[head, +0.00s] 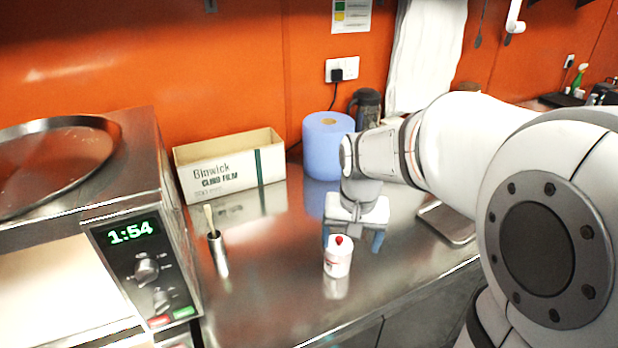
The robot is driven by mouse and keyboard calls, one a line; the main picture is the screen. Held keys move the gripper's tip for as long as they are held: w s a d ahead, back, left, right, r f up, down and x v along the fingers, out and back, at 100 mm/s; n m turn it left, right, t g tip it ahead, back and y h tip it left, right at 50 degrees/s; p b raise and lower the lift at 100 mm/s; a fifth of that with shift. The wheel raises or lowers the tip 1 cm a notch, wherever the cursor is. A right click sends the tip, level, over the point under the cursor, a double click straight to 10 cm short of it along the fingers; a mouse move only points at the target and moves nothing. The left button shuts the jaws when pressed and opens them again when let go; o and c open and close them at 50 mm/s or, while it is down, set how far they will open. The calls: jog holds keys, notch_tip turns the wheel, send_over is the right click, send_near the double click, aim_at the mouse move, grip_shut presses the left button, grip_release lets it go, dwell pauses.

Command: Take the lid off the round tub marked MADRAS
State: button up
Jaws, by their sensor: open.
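A small round white tub (338,263) stands upright on the steel counter. It has a white lid with a red knob (339,240) on top. There is reddish marking on its side, too small to read. My gripper (355,238) points down just behind the tub, with its two fingers spread apart and nothing seen between them. The tub and knob overlap the gripper's left side in the picture. I cannot tell the exact gap between fingers and lid. The lid appears seated on the tub.
An oven with a display (131,232) stands at left. A metal pot with a brush (218,255) is left of the tub. A cling film box (230,165), a blue paper roll (327,150) and a dark flask (366,106) stand behind. A shallow metal tray (450,226) lies right. Counter around the tub is clear.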

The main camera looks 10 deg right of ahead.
aim_at(339, 238)
jog(key=w+m+p, duration=0.1)
jog(key=w, duration=0.3)
jog(key=w+m+g+p, duration=0.1)
jog(key=w+p, duration=0.1)
jog(key=w, duration=0.2)
jog(key=shift+w+a, duration=0.1)
jog(key=shift+w, duration=0.3)
jog(key=shift+w+f, duration=0.2)
jog(key=shift+w, duration=0.1)
jog(key=shift+f+p, duration=0.3)
jog(key=shift+f, duration=0.05)
notch_tip(339, 238, down, 7)
jog(key=shift+s+f+p, duration=0.1)
jog(key=shift+f+p, duration=0.05)
jog(key=shift+p, duration=0.7)
jog(key=c, duration=1)
